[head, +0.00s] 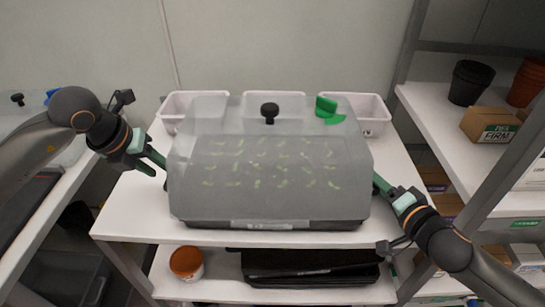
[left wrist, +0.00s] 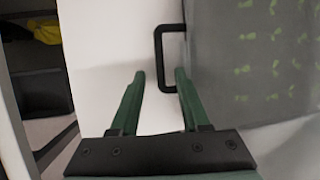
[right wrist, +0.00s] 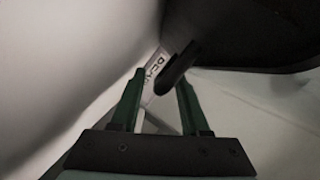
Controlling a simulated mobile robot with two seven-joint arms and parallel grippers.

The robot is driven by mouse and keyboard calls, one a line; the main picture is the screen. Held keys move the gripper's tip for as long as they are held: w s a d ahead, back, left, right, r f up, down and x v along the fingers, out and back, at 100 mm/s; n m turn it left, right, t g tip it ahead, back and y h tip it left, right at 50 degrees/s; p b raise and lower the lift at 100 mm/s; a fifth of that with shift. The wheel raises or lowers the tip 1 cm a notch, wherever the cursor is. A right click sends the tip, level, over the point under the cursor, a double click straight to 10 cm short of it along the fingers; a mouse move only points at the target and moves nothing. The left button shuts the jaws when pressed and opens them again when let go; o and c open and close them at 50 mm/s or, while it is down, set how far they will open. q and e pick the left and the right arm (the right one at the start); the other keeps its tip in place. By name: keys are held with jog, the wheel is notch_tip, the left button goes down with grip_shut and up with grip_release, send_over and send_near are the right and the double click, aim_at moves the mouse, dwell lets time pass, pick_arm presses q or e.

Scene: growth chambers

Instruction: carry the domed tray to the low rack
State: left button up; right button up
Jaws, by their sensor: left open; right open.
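The domed tray (head: 275,225) stands on a white shelf, its cloudy clear dome (head: 200,165) over rows of green seedlings. The dome has a black knob (head: 269,110) and a green clip (head: 327,107). My left gripper (head: 157,163) is open at the tray's left side. In the left wrist view a black side handle (left wrist: 157,45) lies between its fingertips, not gripped. My right gripper (head: 380,184) is open at the right side. In the right wrist view a dark handle (right wrist: 178,70) shows between its fingers, close to the right one. I cannot tell which shelf is the low rack.
White bins (head: 370,113) stand behind the tray. A lower shelf (head: 215,289) holds an orange-brown tub (head: 186,262) and a black tray (head: 310,269). A right-hand rack (head: 425,105) holds pots and boxes. Another rack stands at the left.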

jog(key=shift+s, duration=0.1)
pick_arm(q)
jog(key=shift+v, duration=1.4)
pick_arm(e)
jog(key=shift+v, duration=5.9)
jog(key=shift+d, duration=0.1)
pick_arm(q)
jog(key=shift+s+a, duration=0.1)
